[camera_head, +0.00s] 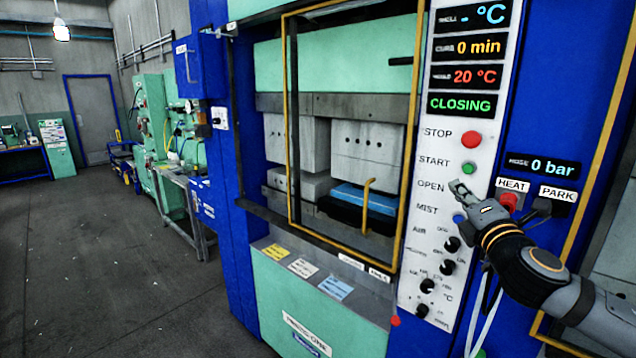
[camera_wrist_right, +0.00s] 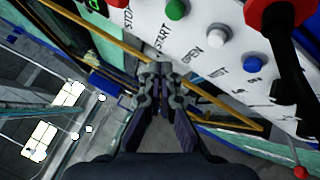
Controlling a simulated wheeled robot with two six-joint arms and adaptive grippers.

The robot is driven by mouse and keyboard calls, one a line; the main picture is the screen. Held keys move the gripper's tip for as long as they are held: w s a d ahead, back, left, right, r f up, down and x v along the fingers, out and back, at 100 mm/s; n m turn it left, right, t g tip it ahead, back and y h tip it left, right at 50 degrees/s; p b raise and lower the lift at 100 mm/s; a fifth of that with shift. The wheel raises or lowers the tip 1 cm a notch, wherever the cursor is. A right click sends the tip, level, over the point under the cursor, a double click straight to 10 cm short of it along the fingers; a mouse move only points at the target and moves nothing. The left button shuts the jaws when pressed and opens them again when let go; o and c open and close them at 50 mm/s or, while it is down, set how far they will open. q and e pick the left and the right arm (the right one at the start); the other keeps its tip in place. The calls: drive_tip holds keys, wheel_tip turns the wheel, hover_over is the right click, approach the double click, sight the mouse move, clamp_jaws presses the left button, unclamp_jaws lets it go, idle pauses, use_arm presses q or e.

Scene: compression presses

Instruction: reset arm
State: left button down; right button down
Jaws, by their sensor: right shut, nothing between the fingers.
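My right gripper (camera_head: 463,192) is in front of the press control panel (camera_head: 414,245) in the head view, close to the OPEN label. Its fingers are shut and empty; they also show in the right wrist view (camera_wrist_right: 160,75), pointing past the panel's edge. The green START button (camera_head: 469,168) and red STOP button (camera_head: 471,139) are just above the gripper. A blue button (camera_head: 459,218) shows below it. Whether the fingertips touch the panel cannot be told. My left gripper is not in view.
The press (camera_head: 350,125) has a yellow-framed guard, with blue and black pieces between its blocks. Its display (camera_head: 462,104) reads CLOSING. A red HEAT knob (camera_head: 507,202) and hoses are close to my right arm. Open floor (camera_head: 110,270) lies to the left.

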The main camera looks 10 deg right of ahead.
drive_tip(key=s+a+f+m+g+h, duration=0.1)
drive_tip(key=s+f+m+g, duration=0.2)
drive_tip(key=f, duration=0.6)
drive_tip(key=s+f+m+g, duration=0.1)
drive_tip(key=f+m+g, duration=0.1)
drive_tip(key=f+m, duration=0.5)
drive_tip(key=s+a+f+m+g+h, duration=0.1)
drive_tip(key=s+f+m+g, duration=0.15)
drive_tip(key=f, duration=0.95)
drive_tip(key=s+a+f+m+g+y, duration=0.2)
drive_tip(key=s+a+f+m+g, duration=0.25)
drive_tip(key=s+f, duration=0.55)
drive_tip(key=s+a+f+m+g+y, duration=0.2)
drive_tip(key=s+a+f+m+g, duration=0.3)
drive_tip(key=s+f, duration=0.45)
drive_tip(key=s+d+f, duration=0.1)
drive_tip(key=s+f, duration=0.1)
drive_tip(key=f, duration=1.1)
drive_tip(key=s+d+f, duration=0.1)
drive_tip(key=f, duration=1.1)
drive_tip(key=s+d+f+g, duration=0.1)
drive_tip(key=s+f, duration=1.5)
drive_tip(key=s, duration=0.2)
drive_tip(key=shift+s+g, duration=0.35)
drive_tip(key=shift+g, duration=0.05)
